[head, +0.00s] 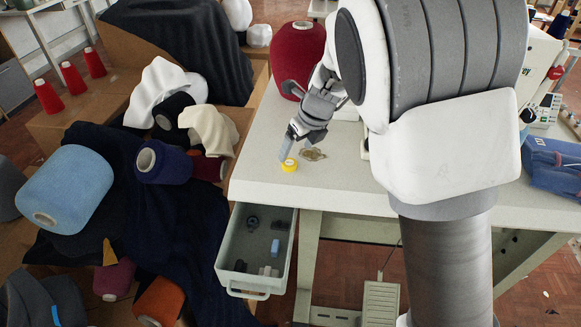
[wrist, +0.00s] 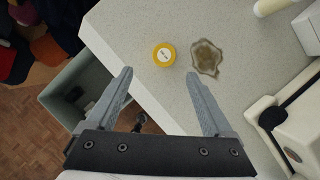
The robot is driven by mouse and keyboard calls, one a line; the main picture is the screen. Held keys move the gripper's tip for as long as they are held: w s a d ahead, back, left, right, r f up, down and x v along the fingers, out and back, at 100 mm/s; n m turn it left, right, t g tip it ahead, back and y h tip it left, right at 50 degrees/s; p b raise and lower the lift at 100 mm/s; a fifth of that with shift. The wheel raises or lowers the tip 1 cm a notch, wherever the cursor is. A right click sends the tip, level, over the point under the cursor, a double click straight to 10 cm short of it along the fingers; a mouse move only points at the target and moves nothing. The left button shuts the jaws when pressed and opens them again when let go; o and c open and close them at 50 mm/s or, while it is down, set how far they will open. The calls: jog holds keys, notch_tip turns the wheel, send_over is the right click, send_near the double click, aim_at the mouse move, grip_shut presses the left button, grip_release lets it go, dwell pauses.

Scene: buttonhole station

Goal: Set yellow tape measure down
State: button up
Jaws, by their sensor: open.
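The yellow tape measure (head: 290,164) is a small round disc lying flat on the white table (head: 330,190), near its left front edge. It also shows in the wrist view (wrist: 164,55), ahead of and between the two fingertips. My gripper (head: 287,150) is just above the tape measure in the head view. In the wrist view my gripper (wrist: 158,75) is open, with nothing between its fingers, and the tape measure is clear of both.
A brown stain-like patch (wrist: 207,57) is right of the tape measure. An open grey drawer (head: 255,245) with small items juts out below the table edge. A red yarn cone (head: 297,55) stands behind my gripper. A sewing machine part (wrist: 290,130) is at right.

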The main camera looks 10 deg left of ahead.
aim_at(290, 163)
jog(key=b+x, duration=0.1)
jog(key=x, duration=0.1)
jog(key=b+x, duration=0.1)
jog(key=x, duration=0.2)
jog(key=b+x, duration=0.1)
jog(key=x, duration=0.1)
jog(key=shift+w+f, duration=0.25)
jog(key=shift+w, duration=0.15)
grip_shut()
